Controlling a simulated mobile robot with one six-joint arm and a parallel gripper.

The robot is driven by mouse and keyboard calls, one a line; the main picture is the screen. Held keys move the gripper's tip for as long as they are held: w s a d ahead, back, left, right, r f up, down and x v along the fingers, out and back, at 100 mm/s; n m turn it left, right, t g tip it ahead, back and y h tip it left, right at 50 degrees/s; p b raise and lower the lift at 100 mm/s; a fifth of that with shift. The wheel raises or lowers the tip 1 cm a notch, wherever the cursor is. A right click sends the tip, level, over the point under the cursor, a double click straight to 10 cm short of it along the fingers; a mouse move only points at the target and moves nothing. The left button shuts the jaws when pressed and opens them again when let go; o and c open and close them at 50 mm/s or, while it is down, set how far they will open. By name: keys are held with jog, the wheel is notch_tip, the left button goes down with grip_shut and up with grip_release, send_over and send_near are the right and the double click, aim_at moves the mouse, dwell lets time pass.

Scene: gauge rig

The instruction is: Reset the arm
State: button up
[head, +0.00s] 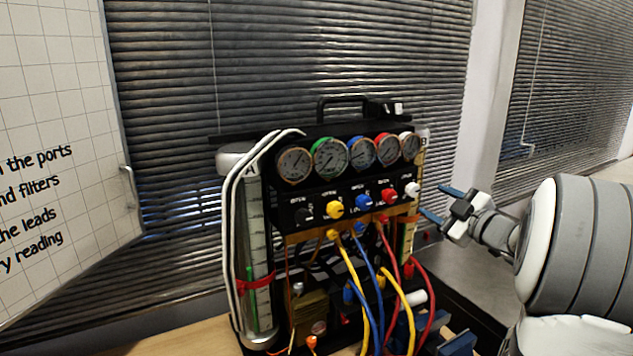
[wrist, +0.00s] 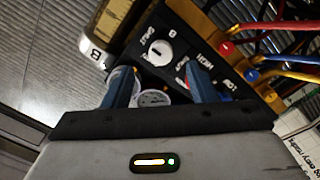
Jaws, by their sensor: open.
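My gripper (head: 440,204) is at the right of the gauge rig (head: 290,222) in the head view, with its two blue fingers apart and nothing seen between them. In the wrist view the open fingers of my gripper (wrist: 168,88) point toward the rig's panel. A white knob (wrist: 160,53) and part of a gauge (wrist: 153,98) show beyond the fingers. In the head view the white knob (head: 412,189) sits at the right end of a row of coloured knobs, close to the fingertips. I cannot tell whether the fingers touch the rig.
Yellow, blue and red hoses (head: 388,290) hang in front of the rig. A clear cylinder (head: 256,265) stands at its left. A whiteboard (head: 50,150) is at far left, and blinds (head: 300,60) are behind. A blue block (head: 457,344) lies at the front right.

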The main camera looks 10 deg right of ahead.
jog(key=s+a+f+m+g+h, duration=0.2)
jog(key=s+a+f+m+g, duration=0.2)
jog(key=s+a, duration=0.3)
jog(key=s+a+f+m+g+h, duration=0.1)
jog(key=s+a+f+m+g, duration=0.3)
jog(key=s, duration=0.8)
jog(key=s+a+f+m+g+h, duration=0.2)
jog(key=s+a+f+m+g, duration=0.2)
jog(key=s+a, duration=0.5)
notch_tip(320, 180, down, 3)
jog(key=shift+s+a+r+g+h, duration=0.1)
jog(key=shift+s+a+g+h, duration=0.25)
jog(key=shift+a+g, duration=0.65)
jog(key=shift+d, duration=0.2)
